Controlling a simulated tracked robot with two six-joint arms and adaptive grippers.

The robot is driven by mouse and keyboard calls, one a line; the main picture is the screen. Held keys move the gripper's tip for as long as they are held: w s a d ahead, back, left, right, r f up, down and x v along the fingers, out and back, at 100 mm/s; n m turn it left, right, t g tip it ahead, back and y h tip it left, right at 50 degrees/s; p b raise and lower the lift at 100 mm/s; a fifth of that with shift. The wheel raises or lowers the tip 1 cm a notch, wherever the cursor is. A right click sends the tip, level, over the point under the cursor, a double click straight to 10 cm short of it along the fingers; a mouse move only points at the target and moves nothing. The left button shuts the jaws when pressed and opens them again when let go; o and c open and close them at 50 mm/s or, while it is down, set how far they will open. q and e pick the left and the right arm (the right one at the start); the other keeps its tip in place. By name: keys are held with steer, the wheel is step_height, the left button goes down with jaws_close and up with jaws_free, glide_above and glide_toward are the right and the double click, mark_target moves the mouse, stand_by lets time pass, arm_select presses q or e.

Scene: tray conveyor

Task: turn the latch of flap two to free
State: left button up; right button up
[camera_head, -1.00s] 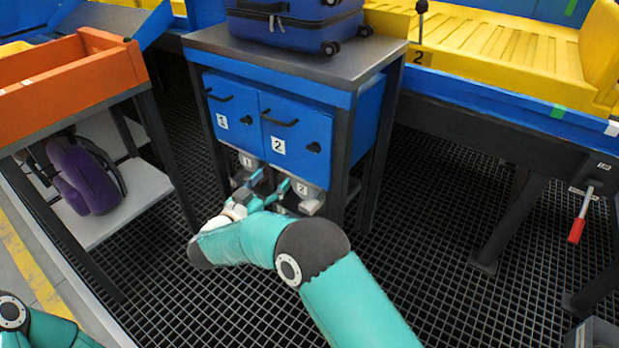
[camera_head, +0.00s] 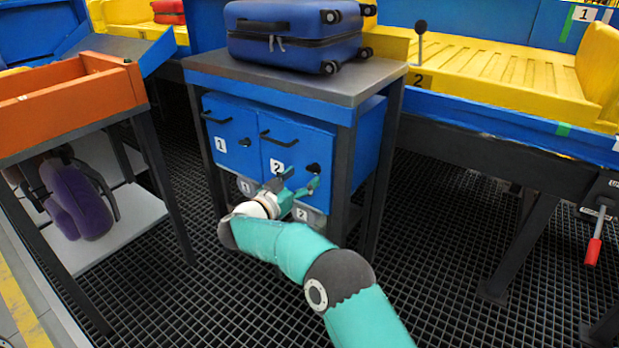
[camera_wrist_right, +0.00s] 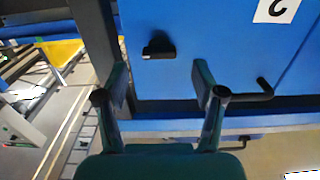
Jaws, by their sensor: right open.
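Flap two (camera_head: 305,148) is the right blue door of the cabinet, with a black bar handle (camera_head: 279,137) and a "2" label; it looks closed. Its latch (camera_head: 314,168) is a small black knob at the door's right side. It also shows in the right wrist view (camera_wrist_right: 158,47) as a short black bar lying roughly level there. My right gripper (camera_head: 301,181) is open in front of flap two, just below and left of the latch. In the wrist view the latch lies ahead of the gap between its fingers (camera_wrist_right: 161,82), apart from them. My left gripper is out of view.
Flap one (camera_head: 232,140) is beside flap two on the left. A blue suitcase (camera_head: 295,38) lies on the cabinet's grey top (camera_head: 215,64). Grey boxes (camera_head: 310,215) sit below the flaps. A dark cabinet leg (camera_head: 343,180) stands right of the gripper. Grating floor lies in front.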

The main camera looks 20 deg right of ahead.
mark_target(311, 170)
steer(key=shift+x, duration=1.65)
steer(key=c, duration=1)
steer(key=shift+d, duration=0.1)
steer(key=shift+c, duration=0.7)
